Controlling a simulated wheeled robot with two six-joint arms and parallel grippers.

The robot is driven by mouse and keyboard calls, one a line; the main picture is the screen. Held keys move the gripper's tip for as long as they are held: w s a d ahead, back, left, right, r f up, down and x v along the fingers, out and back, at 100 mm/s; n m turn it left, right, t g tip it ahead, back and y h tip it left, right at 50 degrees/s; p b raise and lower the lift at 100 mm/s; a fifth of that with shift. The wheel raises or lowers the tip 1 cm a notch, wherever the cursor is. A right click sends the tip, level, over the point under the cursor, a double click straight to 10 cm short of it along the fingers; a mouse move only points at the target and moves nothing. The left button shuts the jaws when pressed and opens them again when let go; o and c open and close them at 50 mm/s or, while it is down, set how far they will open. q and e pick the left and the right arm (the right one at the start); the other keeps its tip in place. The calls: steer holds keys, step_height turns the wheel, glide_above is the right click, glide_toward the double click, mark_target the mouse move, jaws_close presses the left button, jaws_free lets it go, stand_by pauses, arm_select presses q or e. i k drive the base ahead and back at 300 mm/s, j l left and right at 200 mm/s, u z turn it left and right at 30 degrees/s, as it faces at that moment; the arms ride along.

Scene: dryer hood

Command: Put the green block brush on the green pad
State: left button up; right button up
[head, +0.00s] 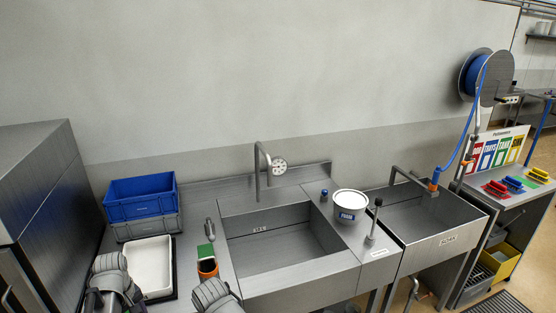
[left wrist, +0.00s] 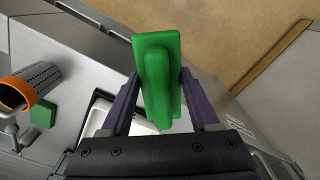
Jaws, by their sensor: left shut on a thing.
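My left gripper (left wrist: 160,110) is shut on a green block brush (left wrist: 158,75), which stands out between its two purple-grey fingers in the left wrist view. Floor and grey steel surfaces show behind it. In the head view my left arm comes in at the lower left, and I cannot make out the brush there. A green patch (head: 528,183) on the right-hand bench, between the blue and yellow brushes, looks like the green pad; it is small and partly hidden. A separate green square (head: 205,252) lies beside an orange-rimmed cup; it also shows in the left wrist view (left wrist: 43,114). My right gripper's fingers are not visible.
The orange-rimmed cup (head: 207,267) stands left of the first sink (head: 285,240). A white tray (head: 150,265) and blue crate (head: 140,197) are further left. Red (head: 496,187), blue (head: 513,184) and yellow (head: 540,174) brushes occupy the right bench.

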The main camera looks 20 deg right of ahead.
mark_target(525, 182)
steer(key=z, duration=3.2)
steer(key=i+j, duration=0.2)
steer(key=i, duration=0.15)
steer(key=i+j+z, duration=0.1)
steer(key=i, duration=0.25)
steer(key=i+j+u, duration=0.1)
steer(key=i+j, duration=0.15)
steer(key=i, duration=1.25)
steer(key=i+j+u, duration=0.1)
steer(key=i, duration=1.45)
steer(key=i+u, duration=0.2)
steer(key=i, duration=0.55)
steer(key=i+l+u, duration=0.25)
steer(key=i, duration=0.45)
steer(key=i+j+u, duration=0.15)
steer(key=i+u, duration=0.8)
steer(key=u, duration=0.5)
steer(key=i+l, duration=0.05)
steer(key=l, duration=0.05)
